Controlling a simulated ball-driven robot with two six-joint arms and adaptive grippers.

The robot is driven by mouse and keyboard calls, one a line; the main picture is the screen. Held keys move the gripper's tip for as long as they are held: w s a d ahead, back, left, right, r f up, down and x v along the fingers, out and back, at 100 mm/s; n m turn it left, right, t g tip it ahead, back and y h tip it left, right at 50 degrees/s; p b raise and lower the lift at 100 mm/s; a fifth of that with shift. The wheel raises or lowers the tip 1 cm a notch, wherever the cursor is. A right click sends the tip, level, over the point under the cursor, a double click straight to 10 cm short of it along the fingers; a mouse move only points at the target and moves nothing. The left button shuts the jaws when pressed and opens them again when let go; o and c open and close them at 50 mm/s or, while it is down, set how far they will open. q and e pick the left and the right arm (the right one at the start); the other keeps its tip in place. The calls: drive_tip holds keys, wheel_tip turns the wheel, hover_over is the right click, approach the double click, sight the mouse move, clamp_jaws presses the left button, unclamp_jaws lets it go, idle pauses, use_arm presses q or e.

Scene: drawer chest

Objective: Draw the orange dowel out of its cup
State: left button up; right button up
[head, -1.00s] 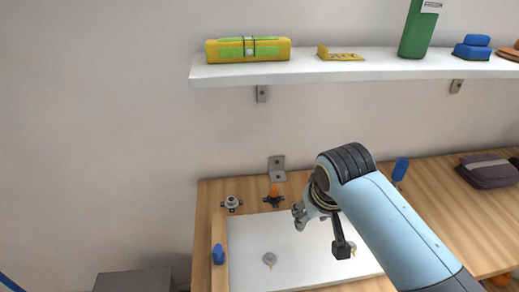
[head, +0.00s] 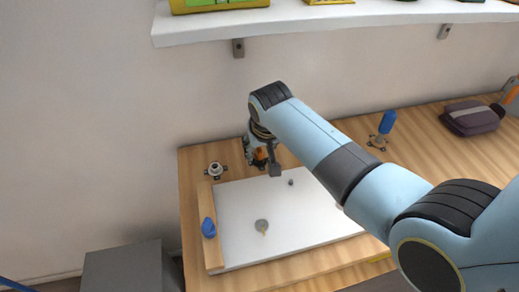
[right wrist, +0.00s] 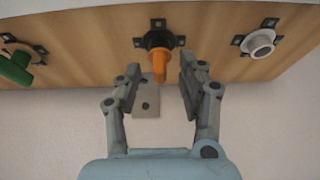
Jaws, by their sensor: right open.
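The orange dowel (right wrist: 166,62) stands in its dark cup (right wrist: 153,40) on the wooden worktop, its end sticking out. In the head view the dowel (head: 260,153) is small and partly hidden by my right gripper. My right gripper (right wrist: 160,76) is open, with one finger on each side of the dowel's protruding end in the right wrist view. Gaps show on both sides, and nothing is held. In the head view the gripper (head: 255,154) is at the back of the worktop by the dowel. My left gripper is not in view.
A white cup (right wrist: 258,42) and a green dowel (right wrist: 15,68) flank the orange one. A blue dowel (head: 388,122) stands farther right. A white board (head: 290,225) lies in front.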

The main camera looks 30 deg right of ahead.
drive_tip(key=shift+w+f, duration=0.2)
drive_tip(key=shift+f, duration=0.2)
drive_tip(key=shift+c, duration=1.5)
clamp_jaws()
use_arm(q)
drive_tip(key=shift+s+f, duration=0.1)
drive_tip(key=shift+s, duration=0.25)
use_arm(e)
drive_tip(key=shift+c, duration=2.4)
unclamp_jaws()
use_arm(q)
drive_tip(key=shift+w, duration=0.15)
use_arm(e)
clamp_jaws()
